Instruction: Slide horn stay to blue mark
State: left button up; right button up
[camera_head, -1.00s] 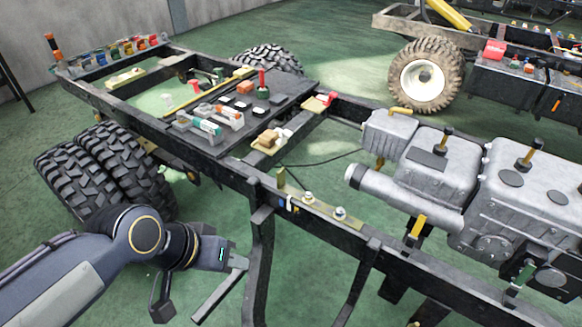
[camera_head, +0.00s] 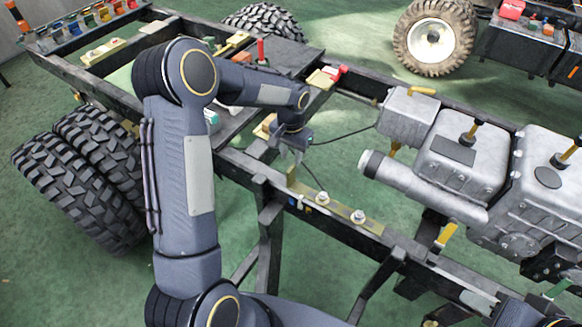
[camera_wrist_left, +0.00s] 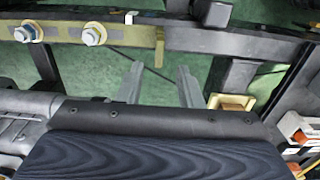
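The horn stay (camera_head: 340,208) is a flat olive strip on the near frame rail, with two bolts and an upright tab at its left end. In the left wrist view, the stay (camera_wrist_left: 160,47) shows its tab and bolts at the upper left. A small blue mark (camera_head: 291,201) is on the rail's side face below the tab. My left gripper (camera_head: 299,158) is above and behind the tab, pointing down; its fingers (camera_wrist_left: 160,84) are apart and empty, with green floor between them. Part of my right arm enters at the bottom right; its fingers are not clear.
Grey engine and gearbox blocks (camera_head: 470,165) stand right of the stay. A dark tray (camera_head: 285,55) of parts is behind my left arm, and a yellowish block (camera_wrist_left: 232,103) lies right of the fingers. Large tyres (camera_head: 85,175) are at left. Open floor shows between the rails.

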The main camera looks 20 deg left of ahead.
aim_at(291, 168)
pick_arm(q)
notch_tip(291, 168, down, 7)
jog(key=shift+r+p, duration=0.15)
jog(key=shift+p, duration=0.2)
jog(key=shift+s, duration=0.1)
grip_shut()
